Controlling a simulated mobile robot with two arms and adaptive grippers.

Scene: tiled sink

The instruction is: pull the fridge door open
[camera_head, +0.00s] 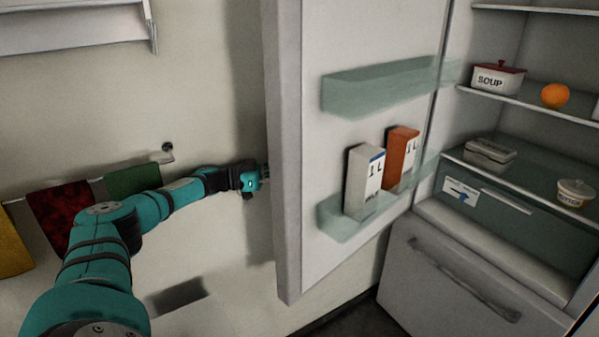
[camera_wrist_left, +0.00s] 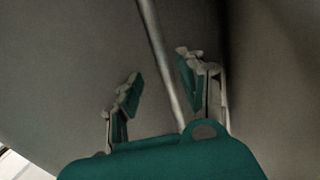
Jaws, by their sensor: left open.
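The fridge door (camera_head: 287,150) stands wide open in the head view, its inner side with shelves facing me. The fridge interior (camera_head: 490,130) shows to its right. My left arm comes in from the left, and my left gripper (camera_head: 264,178) is at the door's outer side, partly hidden behind the door's edge. In the left wrist view, my left gripper (camera_wrist_left: 160,88) is open, with one finger on each side of a long metal bar, likely the door handle (camera_wrist_left: 162,55). The fingers look apart from the bar. My right gripper is not in view.
The door shelves hold a white carton (camera_head: 364,180) and an orange carton (camera_head: 401,157). A closed drawer (camera_head: 460,280) is below. Towels (camera_head: 62,212) hang on a wall rail at left.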

